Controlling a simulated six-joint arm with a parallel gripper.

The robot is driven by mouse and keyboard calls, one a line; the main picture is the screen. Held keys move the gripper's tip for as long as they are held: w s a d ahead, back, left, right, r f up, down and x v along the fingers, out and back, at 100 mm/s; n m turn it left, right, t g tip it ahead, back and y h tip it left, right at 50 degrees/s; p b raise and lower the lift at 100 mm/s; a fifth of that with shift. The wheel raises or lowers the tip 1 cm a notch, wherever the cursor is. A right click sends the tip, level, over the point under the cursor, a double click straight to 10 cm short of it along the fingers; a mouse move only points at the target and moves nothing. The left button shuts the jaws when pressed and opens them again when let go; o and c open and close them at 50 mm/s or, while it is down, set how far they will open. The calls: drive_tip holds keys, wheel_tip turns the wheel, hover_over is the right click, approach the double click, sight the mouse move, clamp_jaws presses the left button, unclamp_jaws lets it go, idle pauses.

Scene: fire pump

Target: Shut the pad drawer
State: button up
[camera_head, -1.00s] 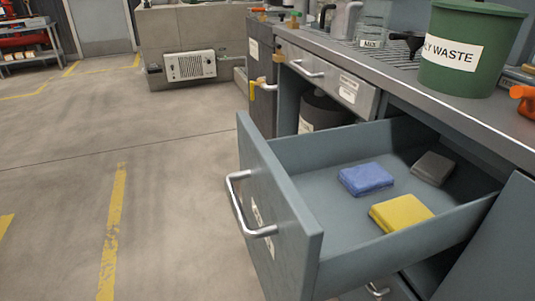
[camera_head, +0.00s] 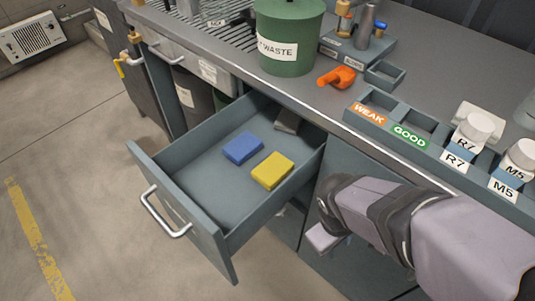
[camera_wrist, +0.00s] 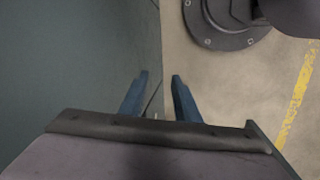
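The pad drawer (camera_head: 197,222) is a grey-blue drawer pulled well out from under the bench. Its front carries a silver bar handle (camera_head: 163,215). Inside lie a blue pad (camera_head: 242,148), a yellow pad (camera_head: 272,170) and a grey pad (camera_head: 287,122) near the back. My arm comes in from the lower right, with its wrist end beside the cabinet, right of the drawer and apart from it. My gripper (camera_wrist: 160,78) shows in the wrist view as two blue fingers, open with nothing between them. In the head view its fingertips are not clear.
The bench top holds a green waste bin (camera_head: 290,45), an orange object (camera_head: 337,77) and a tray with WEAK and GOOD labels (camera_head: 388,134). A grey-green panel (camera_wrist: 75,60) is close beside my gripper. Floor (camera_head: 85,190) left of the drawer is clear.

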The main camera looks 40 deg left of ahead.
drive_tip(key=s+a+r+n+y+p, duration=0.1)
drive_tip(key=s+a+r+n+p, duration=0.15)
drive_tip(key=a+r+p, duration=0.5)
drive_tip(key=s+a+r+n+t+y+p, duration=0.1)
drive_tip(key=s+a+r+p, duration=0.35)
drive_tip(key=r+p, duration=0.5)
drive_tip(key=s+a+r+n+y+p, duration=0.1)
drive_tip(key=s+a+r+n+p, duration=0.15)
drive_tip(key=a+r+p, duration=0.65)
drive_tip(key=m+g+y+b, duration=0.1)
drive_tip(key=m+y+b, duration=0.2)
approach(155, 214)
drive_tip(key=shift+x, duration=3.7)
clamp_jaws()
